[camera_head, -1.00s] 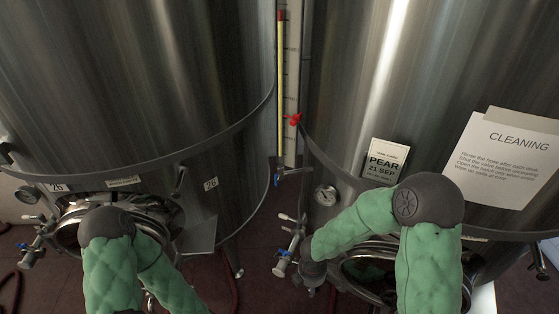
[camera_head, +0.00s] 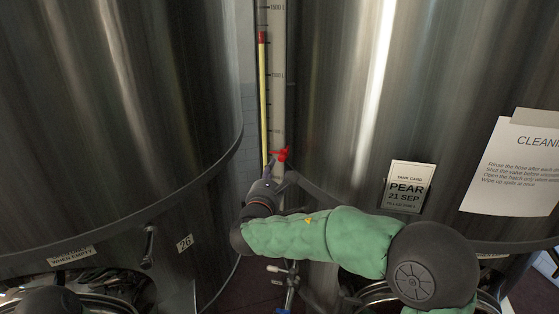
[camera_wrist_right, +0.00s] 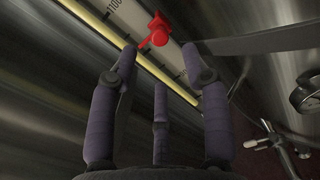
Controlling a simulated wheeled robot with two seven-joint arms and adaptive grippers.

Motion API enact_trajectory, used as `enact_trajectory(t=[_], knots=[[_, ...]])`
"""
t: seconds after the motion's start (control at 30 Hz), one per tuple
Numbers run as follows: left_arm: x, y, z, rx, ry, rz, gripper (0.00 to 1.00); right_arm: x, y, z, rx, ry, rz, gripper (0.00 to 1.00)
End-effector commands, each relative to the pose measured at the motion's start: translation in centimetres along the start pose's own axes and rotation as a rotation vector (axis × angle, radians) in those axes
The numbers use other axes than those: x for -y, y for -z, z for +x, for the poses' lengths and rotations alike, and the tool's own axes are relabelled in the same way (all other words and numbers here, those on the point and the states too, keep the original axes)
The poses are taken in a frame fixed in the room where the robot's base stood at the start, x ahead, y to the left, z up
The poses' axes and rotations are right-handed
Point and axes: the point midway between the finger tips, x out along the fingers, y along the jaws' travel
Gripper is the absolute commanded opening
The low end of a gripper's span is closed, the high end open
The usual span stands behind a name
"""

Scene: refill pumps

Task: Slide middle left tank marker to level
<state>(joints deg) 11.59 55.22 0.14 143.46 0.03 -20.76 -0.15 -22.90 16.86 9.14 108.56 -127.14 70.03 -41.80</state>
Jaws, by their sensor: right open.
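The red marker (camera_head: 282,154) sits low on the pale scale strip (camera_head: 278,95) between the two big steel tanks. Beside the strip runs a sight tube (camera_head: 263,100) with a yellow column and a red piece at its top, far above the marker. My right gripper (camera_head: 272,178) is just below the marker. In the right wrist view the open, empty fingers (camera_wrist_right: 158,62) spread to either side of the red marker (camera_wrist_right: 157,32), which lies beyond their tips with no contact visible. My left gripper is out of view; only a dark arm part shows at bottom left.
The left tank (camera_head: 110,110) and right tank (camera_head: 400,100) flank a narrow gap. A tank card reading PEAR (camera_head: 408,187) and a cleaning notice (camera_head: 515,168) are on the right tank. A gauge (camera_wrist_right: 306,96) shows at right in the wrist view.

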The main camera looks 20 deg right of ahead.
Motion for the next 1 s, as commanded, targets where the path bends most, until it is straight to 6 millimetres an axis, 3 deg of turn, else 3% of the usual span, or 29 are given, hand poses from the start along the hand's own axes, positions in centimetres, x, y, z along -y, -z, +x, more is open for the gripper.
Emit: enact_trajectory(t=[0.2, 0.43, 0.6, 0.9, 0.93, 1.0], knots=[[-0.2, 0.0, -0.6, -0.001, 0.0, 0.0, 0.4, 0.1, 0.1, 4.1, -0.002, 0.003, 0.0, 0.48], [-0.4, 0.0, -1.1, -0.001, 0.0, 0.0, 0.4, 0.1, 0.1, 7.3, -0.003, 0.001, 0.001, 0.48], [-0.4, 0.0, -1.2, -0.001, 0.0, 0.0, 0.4, 0.0, 0.2, 8.4, -0.004, 0.0, 0.001, 0.48], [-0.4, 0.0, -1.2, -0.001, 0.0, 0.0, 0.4, 0.0, 0.2, 8.6, -0.004, -0.001, 0.001, 0.48], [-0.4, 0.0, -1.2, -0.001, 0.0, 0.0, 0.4, 0.0, 0.2, 8.6, -0.004, -0.001, 0.001, 0.45], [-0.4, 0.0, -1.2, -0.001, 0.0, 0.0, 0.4, 0.0, 0.2, 8.6, -0.004, -0.001, 0.001, 0.25]])
